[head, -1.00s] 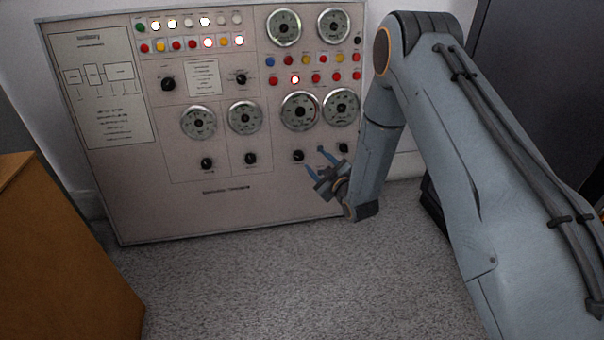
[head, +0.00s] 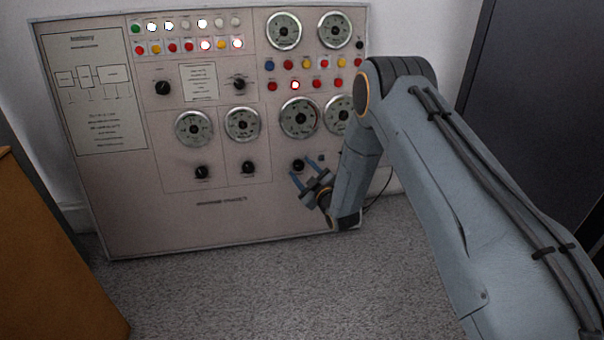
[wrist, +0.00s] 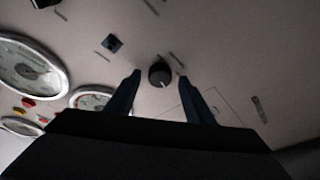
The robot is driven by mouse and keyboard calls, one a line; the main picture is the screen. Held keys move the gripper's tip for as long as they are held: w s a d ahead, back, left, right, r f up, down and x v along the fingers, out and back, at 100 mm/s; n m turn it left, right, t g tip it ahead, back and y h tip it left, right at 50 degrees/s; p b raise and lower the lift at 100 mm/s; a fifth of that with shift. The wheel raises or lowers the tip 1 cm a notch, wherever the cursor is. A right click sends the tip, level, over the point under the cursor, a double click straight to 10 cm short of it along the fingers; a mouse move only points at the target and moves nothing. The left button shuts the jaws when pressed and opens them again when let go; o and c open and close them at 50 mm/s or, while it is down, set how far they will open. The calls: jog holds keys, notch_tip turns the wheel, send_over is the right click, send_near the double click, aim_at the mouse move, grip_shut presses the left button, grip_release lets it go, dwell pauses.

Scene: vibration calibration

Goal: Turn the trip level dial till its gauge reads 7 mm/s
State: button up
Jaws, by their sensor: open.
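A black knob (head: 298,165) with a pale pointer line sits low on the panel, under a round gauge (head: 299,118). Its label is too small to read, so I cannot tell if it is the trip level dial. My gripper (head: 301,168) is open, its two blue fingers pointing at the panel around this knob. In the wrist view the knob (wrist: 160,73) shows between the fingertips (wrist: 159,79), with gaps on both sides. It appears ungripped. The gauge's reading is too blurred to tell. Another gauge (head: 338,112) to the right is partly hidden by my arm.
The grey panel (head: 200,228) carries more knobs, such as one at the lower middle (head: 248,167), several gauges, lamps and buttons. An orange-brown cabinet (head: 50,260) stands left, a dark cabinet (head: 530,90) right. The floor (head: 230,290) is clear.

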jog(key=c, duration=1)
jog(key=shift+c, duration=0.2)
jog(key=shift+m, duration=0.3)
jog(key=m+p, duration=0.1)
jog(key=m, duration=0.1)
jog(key=m+t+h+p, duration=0.1)
jog(key=m, duration=0.1)
jog(key=shift+s+a+f, duration=0.1)
jog(key=shift+a, duration=0.1)
jog(key=m+t+h+p, duration=0.1)
jog(key=m, duration=0.2)
jog(key=m+t+h+p, duration=0.1)
jog(key=m+p, duration=0.1)
jog(key=m, duration=0.2)
jog(key=shift+s+a+f, duration=0.1)
jog(key=shift+a, duration=0.05)
jog(key=m+h+p, duration=0.1)
jog(key=m, duration=0.2)
jog(key=m+h+p, duration=0.2)
jog(key=m, duration=0.2)
jog(key=shift+a, duration=0.2)
jog(key=m+h+p, duration=0.1)
jog(key=m, duration=0.2)
jog(key=m+h+p, duration=0.1)
jog(key=m, duration=0.2)
jog(key=shift+a, duration=0.15)
jog(key=shift+m+h, duration=0.3)
